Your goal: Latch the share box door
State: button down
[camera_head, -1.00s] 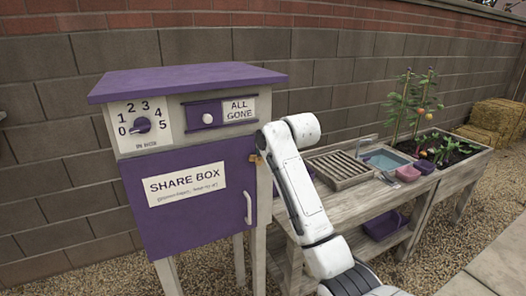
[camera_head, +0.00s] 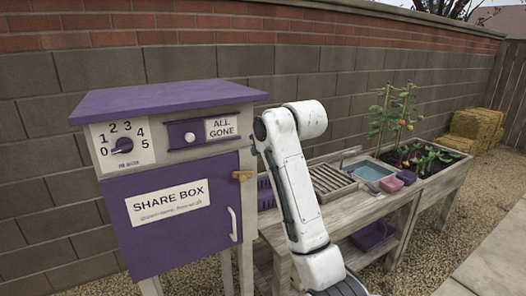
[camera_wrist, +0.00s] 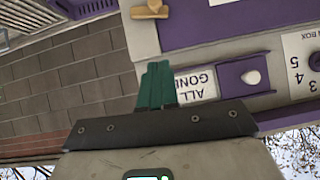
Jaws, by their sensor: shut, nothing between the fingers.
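The share box (camera_head: 178,95) stands at the left with its purple door (camera_head: 160,235) looking closed. A white handle (camera_head: 232,224) is on the door's right side. A small wooden latch (camera_head: 243,175) lies roughly horizontal at the door's upper right edge. It also shows at the top of the wrist view (camera_wrist: 150,9), its end near the purple door edge; whether it overlaps the door I cannot tell. My gripper (camera_wrist: 157,84) has its green fingers together and empty, apart from the latch, near the "ALL GONE" sign (camera_wrist: 196,86).
A dial (camera_head: 122,146) and a white-knobbed slider (camera_head: 190,137) are on the box front above the door. A wooden potting bench (camera_head: 345,212) with a slatted tray (camera_head: 330,180), basin and plants stands close at the right. A block wall is behind; gravel lies in front.

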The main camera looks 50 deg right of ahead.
jog(key=shift+v, duration=1.15)
